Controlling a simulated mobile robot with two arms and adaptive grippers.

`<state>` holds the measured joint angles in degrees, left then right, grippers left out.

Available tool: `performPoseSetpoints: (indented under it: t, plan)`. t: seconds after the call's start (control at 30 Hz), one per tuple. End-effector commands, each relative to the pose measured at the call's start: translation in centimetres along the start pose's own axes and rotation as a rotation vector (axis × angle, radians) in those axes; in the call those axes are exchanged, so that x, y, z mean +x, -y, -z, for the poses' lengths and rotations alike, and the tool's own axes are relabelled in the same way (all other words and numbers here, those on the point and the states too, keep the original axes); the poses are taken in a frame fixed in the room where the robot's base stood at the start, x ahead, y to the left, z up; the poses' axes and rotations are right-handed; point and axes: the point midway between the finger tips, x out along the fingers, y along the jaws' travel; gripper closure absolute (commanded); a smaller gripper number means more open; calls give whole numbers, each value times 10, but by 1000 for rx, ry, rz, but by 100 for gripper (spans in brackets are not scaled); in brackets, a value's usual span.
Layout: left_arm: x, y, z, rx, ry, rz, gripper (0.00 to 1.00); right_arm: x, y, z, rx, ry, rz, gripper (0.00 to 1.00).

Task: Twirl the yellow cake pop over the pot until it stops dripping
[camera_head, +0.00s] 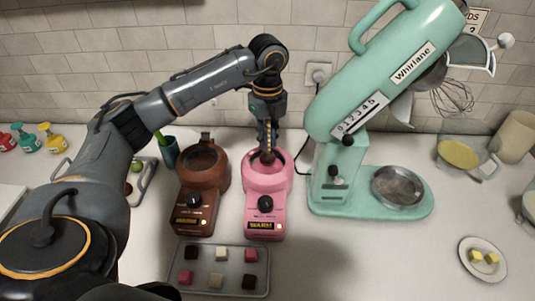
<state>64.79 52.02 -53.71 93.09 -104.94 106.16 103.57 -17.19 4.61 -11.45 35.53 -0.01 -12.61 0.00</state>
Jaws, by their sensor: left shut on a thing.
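My left gripper (268,138) points straight down over the pink melting pot (282,183) at the centre. It is shut on a thin stick, mostly hidden between the fingers. A small rounded cake pop (267,157) shows below the fingertips, at the pot's opening. It looks dark brown here, not clearly yellow. I cannot tell whether it touches what is in the pot or whether anything drips. The pink pot has a black knob and a lit display on its front. My right gripper is not in view.
A brown melting pot (180,200) stands close left of the pink one. A tray (235,254) of small coloured cubes lies in front. A mint stand mixer (325,185) rises close on the right.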

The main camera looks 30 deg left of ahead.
Motion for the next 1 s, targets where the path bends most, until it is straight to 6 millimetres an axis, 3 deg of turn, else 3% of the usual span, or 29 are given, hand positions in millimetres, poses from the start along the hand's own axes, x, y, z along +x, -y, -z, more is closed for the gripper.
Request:
performPoseSetpoints:
  t: [0.27,0.8,1.0]
  plan:
    - [-4,0,0,2,0,1,100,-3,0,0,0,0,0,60]
    - [-46,0,0,4,0,1,100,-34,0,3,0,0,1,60]
    - [-51,0,0,4,0,0,100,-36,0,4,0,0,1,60]
